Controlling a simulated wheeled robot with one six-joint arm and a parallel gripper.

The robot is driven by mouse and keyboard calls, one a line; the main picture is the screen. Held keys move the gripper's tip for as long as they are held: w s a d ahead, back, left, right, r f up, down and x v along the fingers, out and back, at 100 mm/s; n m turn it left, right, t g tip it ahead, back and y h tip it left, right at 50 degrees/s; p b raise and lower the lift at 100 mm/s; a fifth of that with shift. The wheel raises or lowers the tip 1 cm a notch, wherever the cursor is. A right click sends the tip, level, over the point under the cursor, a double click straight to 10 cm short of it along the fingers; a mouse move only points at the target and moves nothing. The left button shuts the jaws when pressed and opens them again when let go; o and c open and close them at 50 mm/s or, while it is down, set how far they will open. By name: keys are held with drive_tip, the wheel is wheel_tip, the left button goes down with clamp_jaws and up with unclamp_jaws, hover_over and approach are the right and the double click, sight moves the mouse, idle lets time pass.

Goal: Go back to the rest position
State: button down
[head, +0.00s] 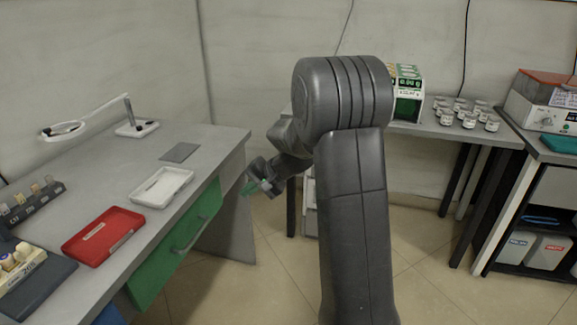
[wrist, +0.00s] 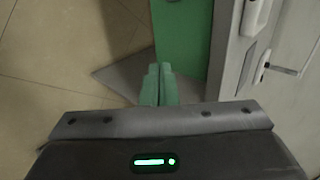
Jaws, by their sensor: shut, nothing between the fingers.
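My gripper (head: 254,187) is in the head view, left of my arm's thick upright link, with its green fingers beyond the right edge of the left bench. In the wrist view my gripper (wrist: 159,84) shows two green fingers side by side, shut with nothing between them. It hangs in free air over the floor and touches nothing that I can see.
The left bench (head: 215,142) has a green drawer front (head: 165,262) close to my gripper. A white tray (head: 161,187), a red tray (head: 104,236) and a grey plate (head: 180,152) lie on it. A back table (head: 440,130) holds several small jars (head: 467,122). Tiled floor (head: 425,280) is clear at the right.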

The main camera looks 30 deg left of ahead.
drive_tip(key=shift+f, duration=0.1)
approach(209, 205)
drive_tip(key=x, duration=0.6)
drive_tip(key=shift+w+d+f, duration=0.1)
drive_tip(key=shift+d+f, duration=0.1)
drive_tip(key=shift+f, duration=0.05)
drive_tip(key=shift+a, duration=0.4)
